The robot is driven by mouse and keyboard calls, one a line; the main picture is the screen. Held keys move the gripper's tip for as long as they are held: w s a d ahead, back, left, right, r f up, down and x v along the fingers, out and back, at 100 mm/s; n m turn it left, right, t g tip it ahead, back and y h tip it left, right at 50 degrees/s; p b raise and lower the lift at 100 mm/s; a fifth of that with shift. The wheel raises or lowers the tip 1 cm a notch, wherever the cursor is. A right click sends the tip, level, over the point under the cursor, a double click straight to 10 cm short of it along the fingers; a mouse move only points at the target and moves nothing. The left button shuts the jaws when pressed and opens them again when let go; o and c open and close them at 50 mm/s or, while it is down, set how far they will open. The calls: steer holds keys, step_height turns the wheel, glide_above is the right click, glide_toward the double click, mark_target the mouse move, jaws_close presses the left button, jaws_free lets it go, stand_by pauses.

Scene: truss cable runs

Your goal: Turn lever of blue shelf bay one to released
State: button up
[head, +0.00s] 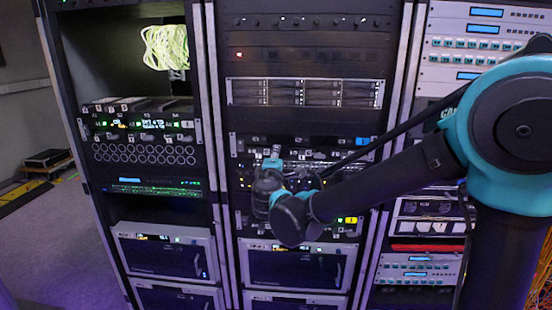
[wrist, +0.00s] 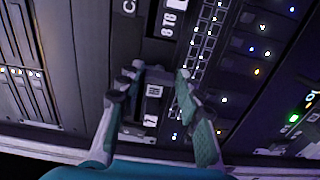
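The shelf with the blue tag (head: 362,141) is in the middle rack, at mid height. My gripper (head: 272,166) is at the front of this shelf, left of its middle, and partly hidden behind my wrist. In the wrist view my gripper (wrist: 157,80) has its two fingers spread, one on each side of a dark block (wrist: 156,76) on the panel. This block may be the bay lever. Small labels show just below it in the picture. I cannot tell whether the fingers touch it, nor which way the lever is turned.
A shelf with a yellow tag (head: 350,220) is lower in the same rack. A silver drive unit (head: 305,92) is above. The left rack (head: 145,130) and the right rack (head: 470,45) stand beside it. My arm covers part of the right side. Open floor (head: 55,240) is at left.

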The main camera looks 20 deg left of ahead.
steer(key=shift+s, duration=0.1)
steer(key=v, duration=1.1)
steer(key=shift+s+d, duration=0.2)
steer(key=shift+s, duration=0.2)
